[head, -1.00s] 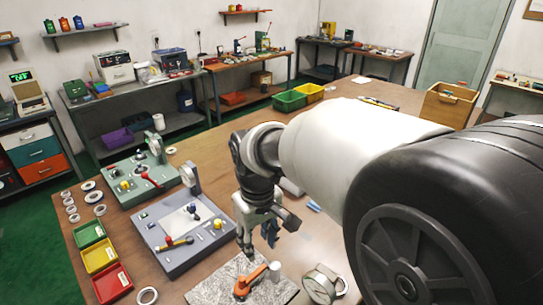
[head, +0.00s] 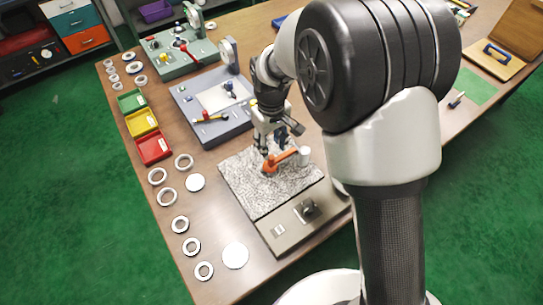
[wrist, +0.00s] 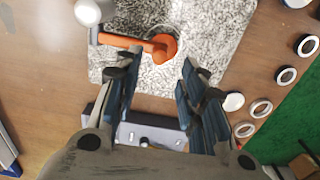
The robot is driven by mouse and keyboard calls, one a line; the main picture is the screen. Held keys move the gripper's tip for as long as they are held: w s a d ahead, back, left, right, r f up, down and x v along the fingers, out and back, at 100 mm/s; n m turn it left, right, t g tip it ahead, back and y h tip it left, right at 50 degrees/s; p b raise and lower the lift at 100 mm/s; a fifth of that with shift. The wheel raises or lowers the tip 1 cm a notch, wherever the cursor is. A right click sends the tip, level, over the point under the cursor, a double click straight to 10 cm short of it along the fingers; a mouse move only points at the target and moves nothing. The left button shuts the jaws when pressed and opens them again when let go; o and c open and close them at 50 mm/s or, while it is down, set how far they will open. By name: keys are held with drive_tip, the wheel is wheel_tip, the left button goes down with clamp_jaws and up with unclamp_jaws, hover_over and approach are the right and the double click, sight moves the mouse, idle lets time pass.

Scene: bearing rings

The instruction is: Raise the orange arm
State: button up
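The orange arm (head: 284,158) lies low over a speckled stone plate (head: 252,196), running from a round orange pivot to a white knob (head: 304,155) at its right end. In the wrist view the orange arm (wrist: 122,40) points left from its pivot (wrist: 164,46) to the white knob (wrist: 90,10). My gripper (head: 274,147) is just above and behind the pivot, fingers pointing down. In the wrist view my gripper (wrist: 154,72) is open, its fingers apart with nothing between them. I cannot tell its exact height over the arm.
A grey box with a switch (head: 296,218) joins the plate's front. A blue-grey fixture (head: 193,120) and a green fixture (head: 178,58) stand behind left. Red (head: 153,147), yellow (head: 141,123) and green (head: 131,101) trays and several loose rings (head: 180,224) lie left.

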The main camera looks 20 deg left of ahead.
sight(271, 156)
wheel_tip(271, 156, down, 6)
drive_tip(key=shift+r+b, duration=0.15)
drive_tip(key=shift+b, duration=0.45)
drive_tip(key=shift+c, duration=0.4)
clamp_jaws()
